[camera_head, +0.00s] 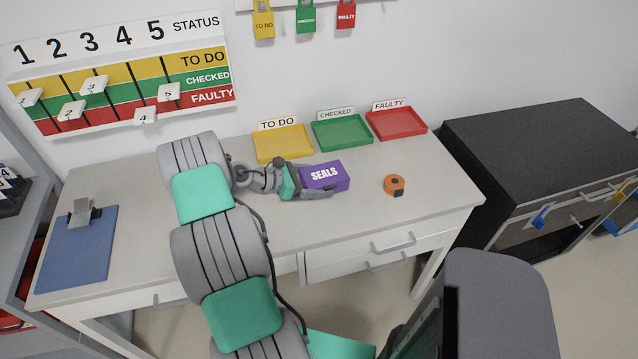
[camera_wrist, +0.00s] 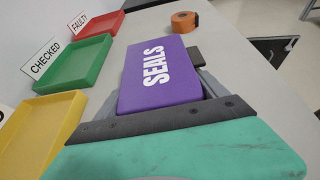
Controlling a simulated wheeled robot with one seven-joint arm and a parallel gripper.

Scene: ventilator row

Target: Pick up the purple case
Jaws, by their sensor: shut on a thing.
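The purple case (camera_head: 326,175) is a box marked SEALS at the middle of the desk, just in front of the trays. It also fills the centre of the wrist view (camera_wrist: 158,76). My gripper (camera_head: 318,188) reaches it from the left in the head view and is shut on it, with one finger along its near side. The far finger is mostly hidden by the case. I cannot tell whether the case rests on the desk or is slightly lifted.
Yellow (camera_head: 283,144), green (camera_head: 342,132) and red (camera_head: 397,123) trays stand at the back of the desk (camera_head: 440,185). An orange tape roll (camera_head: 394,185) lies right of the case. A blue clipboard (camera_head: 78,250) lies at the left. The desk's right end is clear.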

